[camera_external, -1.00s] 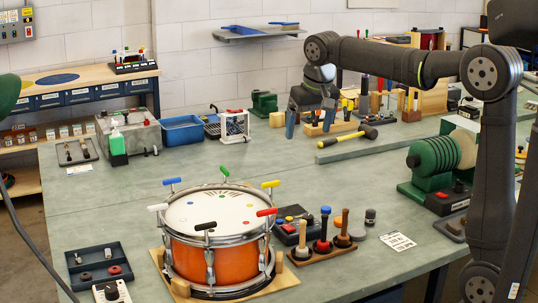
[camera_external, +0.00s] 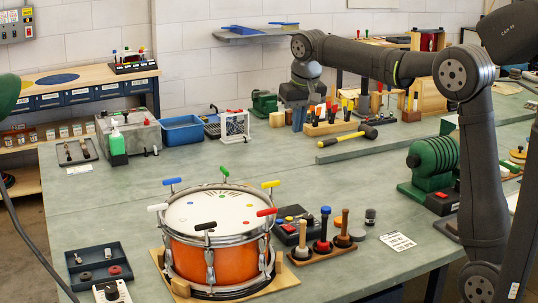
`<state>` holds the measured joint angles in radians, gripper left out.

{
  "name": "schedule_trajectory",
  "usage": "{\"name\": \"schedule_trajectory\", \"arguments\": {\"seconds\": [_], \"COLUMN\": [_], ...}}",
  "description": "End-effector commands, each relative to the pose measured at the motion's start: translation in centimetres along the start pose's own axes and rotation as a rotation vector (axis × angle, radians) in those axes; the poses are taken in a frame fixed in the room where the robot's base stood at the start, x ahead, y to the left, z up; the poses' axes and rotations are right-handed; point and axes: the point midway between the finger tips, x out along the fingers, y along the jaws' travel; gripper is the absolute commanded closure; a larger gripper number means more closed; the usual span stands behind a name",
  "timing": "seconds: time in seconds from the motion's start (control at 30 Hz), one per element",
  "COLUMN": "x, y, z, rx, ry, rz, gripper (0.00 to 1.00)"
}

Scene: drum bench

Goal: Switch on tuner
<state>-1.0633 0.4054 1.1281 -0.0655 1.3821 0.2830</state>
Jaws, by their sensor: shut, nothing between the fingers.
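No thing in view is clearly marked as a tuner, so I cannot tell which one it is. A small device with a pale face and a dark knob (camera_external: 111,292) stands at the front left, cut off by the bottom edge. A dark box with red and blue buttons (camera_external: 287,232) lies right of the orange drum (camera_external: 190,257). The switch state of either is too small to tell. My gripper (camera_external: 298,128) points down above the back of the bench, far from both. Its blue fingers are shut and empty, in line with the small rack of coloured-handled tools.
The tool rack (camera_external: 331,130) and wooden blocks (camera_external: 277,119) are near my gripper in the picture. A mallet (camera_external: 350,137) lies in front. Upright-handled tools (camera_external: 325,230) stand right of the drum. The bench middle is clear.

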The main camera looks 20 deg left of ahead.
Motion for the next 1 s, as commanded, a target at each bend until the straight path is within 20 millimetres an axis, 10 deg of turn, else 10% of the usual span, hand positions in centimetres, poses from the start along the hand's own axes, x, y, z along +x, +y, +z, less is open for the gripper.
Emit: {"name": "schedule_trajectory", "arguments": {"seconds": [0.5,1.0], "x": [13.7,14.8], "y": [0.0,0.0], "z": [3.3,3.5], "rx": [-0.001,0.0], "ry": [-0.001,0.001], "rz": [0.0,0.0], "gripper": [1.0,1.0]}}
